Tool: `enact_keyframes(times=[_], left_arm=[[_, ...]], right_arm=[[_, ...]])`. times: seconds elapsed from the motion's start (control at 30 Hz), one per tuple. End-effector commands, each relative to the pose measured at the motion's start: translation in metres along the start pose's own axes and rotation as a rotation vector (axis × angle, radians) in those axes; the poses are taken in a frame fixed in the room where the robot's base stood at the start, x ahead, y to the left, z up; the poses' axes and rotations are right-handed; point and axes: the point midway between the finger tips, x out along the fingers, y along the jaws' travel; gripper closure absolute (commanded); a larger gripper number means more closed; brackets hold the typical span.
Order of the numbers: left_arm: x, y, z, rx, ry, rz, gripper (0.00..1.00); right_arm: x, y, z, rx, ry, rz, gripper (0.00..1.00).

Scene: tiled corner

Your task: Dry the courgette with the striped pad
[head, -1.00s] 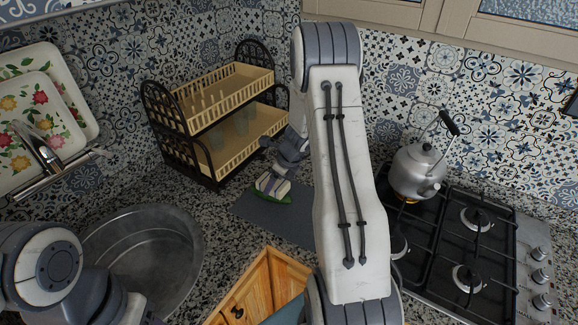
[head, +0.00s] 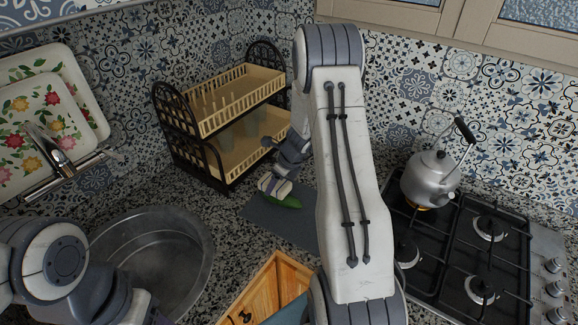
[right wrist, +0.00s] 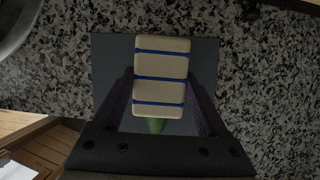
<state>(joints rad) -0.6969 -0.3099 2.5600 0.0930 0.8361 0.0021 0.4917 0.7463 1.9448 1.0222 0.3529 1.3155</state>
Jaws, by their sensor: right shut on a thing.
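The striped pad (right wrist: 161,66) is pale with blue stripes and sits between the fingers of my right gripper (right wrist: 160,100), which is shut on it. In the head view my right gripper (head: 276,182) is low over the left end of the courgette. The green courgette (head: 290,202) lies on the grey mat (head: 268,217), its right part bare. Under the pad it is mostly hidden; a green bit (right wrist: 153,126) shows below the pad in the right wrist view. Whether pad and courgette touch is hard to tell. My left gripper is out of view.
A two-tier dish rack (head: 227,101) stands behind the mat. A round metal sink (head: 207,262) is at the left. A kettle (head: 429,178) stands on the gas hob (head: 455,250) at the right. A wooden drawer front (head: 257,290) is below the mat.

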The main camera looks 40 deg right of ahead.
Motion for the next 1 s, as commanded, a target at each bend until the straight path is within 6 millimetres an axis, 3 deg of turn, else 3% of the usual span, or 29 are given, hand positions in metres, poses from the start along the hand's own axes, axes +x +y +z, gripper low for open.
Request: enact_keyframes(times=[0.1,0.23,0.8,1.0], left_arm=[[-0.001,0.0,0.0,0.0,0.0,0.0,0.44],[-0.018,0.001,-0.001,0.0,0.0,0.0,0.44],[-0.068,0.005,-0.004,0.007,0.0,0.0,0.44],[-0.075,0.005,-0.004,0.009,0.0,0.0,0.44]], right_arm=[[0.001,0.003,0.002,0.003,0.001,0.0,0.76],[-0.025,0.001,0.012,0.001,0.0,-0.006,0.76],[-0.07,0.001,0.029,0.006,0.002,-0.003,0.76],[-0.075,0.001,0.032,0.005,0.002,-0.003,0.76]])
